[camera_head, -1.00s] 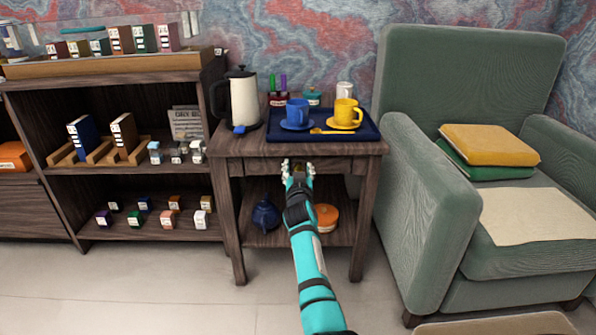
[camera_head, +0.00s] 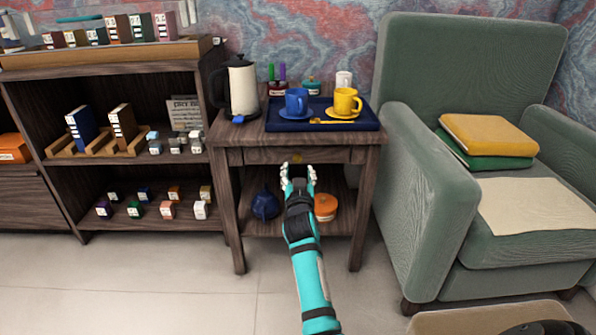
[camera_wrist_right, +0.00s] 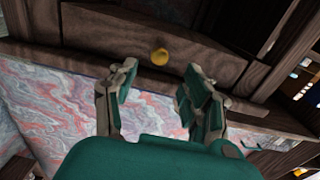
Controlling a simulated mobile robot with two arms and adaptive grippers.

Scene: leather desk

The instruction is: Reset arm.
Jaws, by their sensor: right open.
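My right gripper (camera_head: 298,177) is open and empty, in front of the small wooden side table (camera_head: 225,200) and just below its drawer front (camera_head: 265,156). The drawer is shut and has a round yellow knob (camera_head: 297,158). In the right wrist view the knob (camera_wrist_right: 159,57) lies beyond and between the two open fingertips (camera_wrist_right: 155,85), apart from both. My right arm reaches up from the bottom of the head view. My left gripper is not in view.
A blue tray (camera_head: 360,124) with blue and yellow cups stands on the table, beside a cream kettle (camera_head: 243,90). A dark blue teapot (camera_head: 265,205) and orange pot (camera_head: 325,207) sit on the lower shelf. A green armchair (camera_head: 425,190) stands right, a bookshelf (camera_head: 120,78) left.

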